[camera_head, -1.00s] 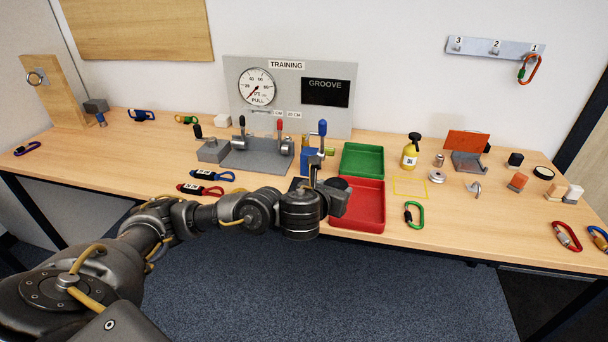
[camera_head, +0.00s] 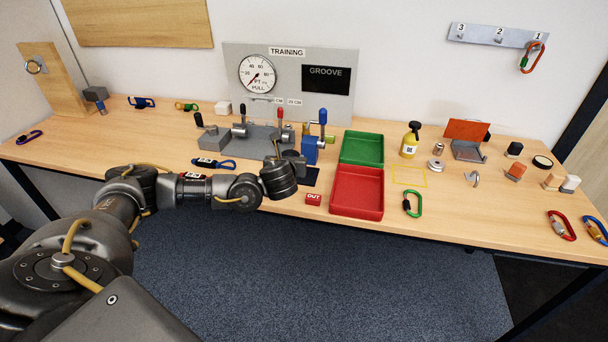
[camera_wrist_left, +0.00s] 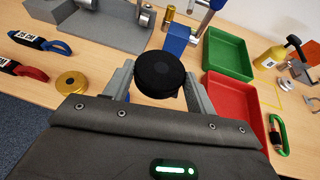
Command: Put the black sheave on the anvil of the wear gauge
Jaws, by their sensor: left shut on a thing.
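The black sheave (camera_wrist_left: 160,74) is a thick dark disc, clamped between the two fingers of my left gripper (camera_wrist_left: 158,88) in the left wrist view. In the head view my left gripper (camera_head: 294,160) is above the bench, just in front of the blue block (camera_head: 310,151), which has a blue-knobbed lever (camera_head: 323,117). This block stands under the GROOVE display (camera_head: 326,78) and appears to be the wear gauge. The block also shows beyond the sheave in the left wrist view (camera_wrist_left: 177,39). I cannot make out its anvil clearly. My right gripper is not in view.
Red (camera_head: 357,207) and green (camera_head: 362,136) trays stand to the right. The grey lever fixture (camera_head: 245,150) is left. A brass disc (camera_wrist_left: 71,82) lies left of the gripper.

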